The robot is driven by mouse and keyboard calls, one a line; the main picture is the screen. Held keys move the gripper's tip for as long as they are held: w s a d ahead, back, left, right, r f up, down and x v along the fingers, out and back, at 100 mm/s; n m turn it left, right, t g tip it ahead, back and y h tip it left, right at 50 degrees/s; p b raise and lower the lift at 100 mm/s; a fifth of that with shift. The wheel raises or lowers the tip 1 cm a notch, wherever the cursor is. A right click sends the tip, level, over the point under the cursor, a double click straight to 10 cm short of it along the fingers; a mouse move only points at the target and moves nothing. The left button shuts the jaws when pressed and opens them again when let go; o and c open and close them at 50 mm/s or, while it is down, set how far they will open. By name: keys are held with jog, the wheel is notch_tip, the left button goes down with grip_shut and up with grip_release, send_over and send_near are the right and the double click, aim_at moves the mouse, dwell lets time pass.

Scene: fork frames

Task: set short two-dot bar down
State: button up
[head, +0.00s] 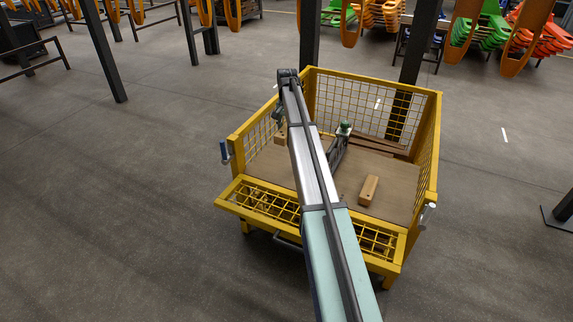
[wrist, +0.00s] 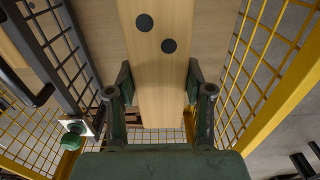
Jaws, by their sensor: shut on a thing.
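The short two-dot bar (wrist: 162,70) is pale wood with two dark round dots on its face. In the wrist view it lies between the two fingers of my gripper (wrist: 159,82), which is shut on it. In the head view the bar (head: 280,138) shows partly at the left of the yellow cage cart, below my gripper (head: 279,122); my arm hides part of this area. I cannot tell whether the bar touches the cart's wooden floor (head: 335,186).
Another wooden bar (head: 369,190) lies on the right of the cart floor. A green knob (head: 345,127) on a dark frame stands right of my gripper. Dark boards (head: 378,147) lie at the back. Yellow mesh walls (head: 430,140) surround the floor.

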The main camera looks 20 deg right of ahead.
aim_at(287, 169)
notch_tip(287, 169, down, 18)
jog(key=b, duration=0.3)
jog(key=shift+f, duration=0.15)
jog(key=o, duration=1.2)
notch_tip(287, 169, up, 12)
jog(key=shift+r+p, duration=0.1)
jog(key=shift+p, duration=1.1)
